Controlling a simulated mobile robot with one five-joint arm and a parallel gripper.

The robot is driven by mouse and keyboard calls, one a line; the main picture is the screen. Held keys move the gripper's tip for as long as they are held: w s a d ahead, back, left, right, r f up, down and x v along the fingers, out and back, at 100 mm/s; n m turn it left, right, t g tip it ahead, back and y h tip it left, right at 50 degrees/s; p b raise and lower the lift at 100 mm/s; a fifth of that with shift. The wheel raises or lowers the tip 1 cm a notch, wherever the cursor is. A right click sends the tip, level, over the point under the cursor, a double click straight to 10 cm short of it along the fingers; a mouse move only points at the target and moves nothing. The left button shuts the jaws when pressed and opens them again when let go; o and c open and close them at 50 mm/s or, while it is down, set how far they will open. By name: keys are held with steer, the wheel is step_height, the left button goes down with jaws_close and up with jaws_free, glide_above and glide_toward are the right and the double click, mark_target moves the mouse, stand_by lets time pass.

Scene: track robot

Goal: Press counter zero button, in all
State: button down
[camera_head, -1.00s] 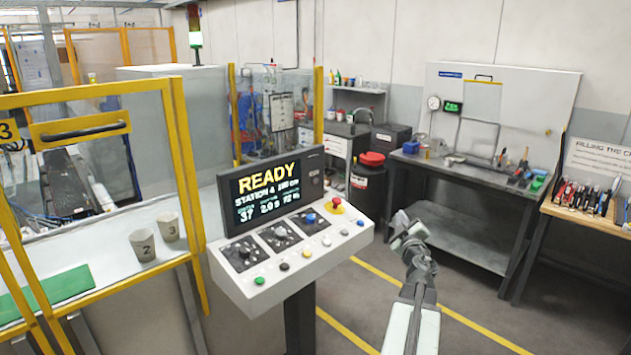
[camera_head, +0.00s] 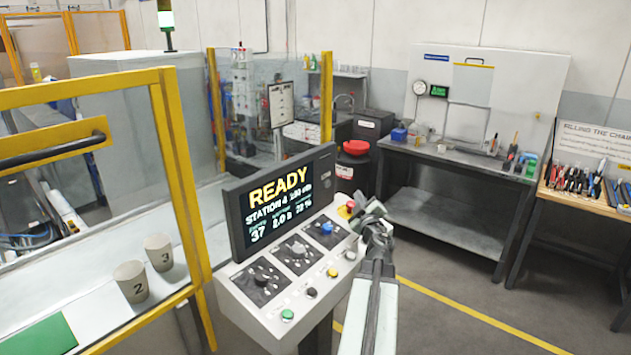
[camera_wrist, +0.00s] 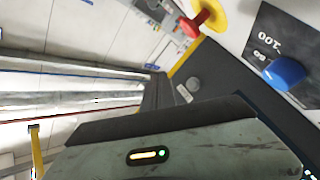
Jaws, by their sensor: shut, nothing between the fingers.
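The control console (camera_head: 270,310) stands ahead of me with a sloped white panel and a dark screen (camera_head: 281,204) reading READY, STATION 4. The panel bears three dark dial plates, the right one with a blue knob (camera_head: 326,228). Along its front edge are a green button (camera_head: 287,315), a black button (camera_head: 311,292), a yellow button (camera_head: 333,272) and a pale button (camera_head: 350,255). A red and yellow stop button (camera_head: 346,209) is at the far end. My gripper (camera_head: 368,207) is shut and empty by the panel's right end. The wrist view shows the blue knob (camera_wrist: 284,73) and the red stop button (camera_wrist: 204,21). I cannot read which button is counter zero.
Yellow-framed guarding (camera_head: 180,180) stands left of the console, with two grey cups numbered 2 (camera_head: 131,282) and 3 (camera_head: 159,252) on the ledge. A dark workbench (camera_head: 455,170) stands behind at right. The floor right of the console is open.

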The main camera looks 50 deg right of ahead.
mark_target(328, 184)
steer(key=w, duration=0.8)
steer(key=shift+w+d, duration=0.15)
steer(key=shift+w, duration=0.15)
steer(key=shift+w, duration=0.15)
stand_by(2.0)
steer(key=shift+w, duration=0.3)
steer(key=shift+w, duration=0.45)
stand_by(0.6)
steer(key=shift+s, duration=0.9)
steer(key=shift+s, duration=0.1)
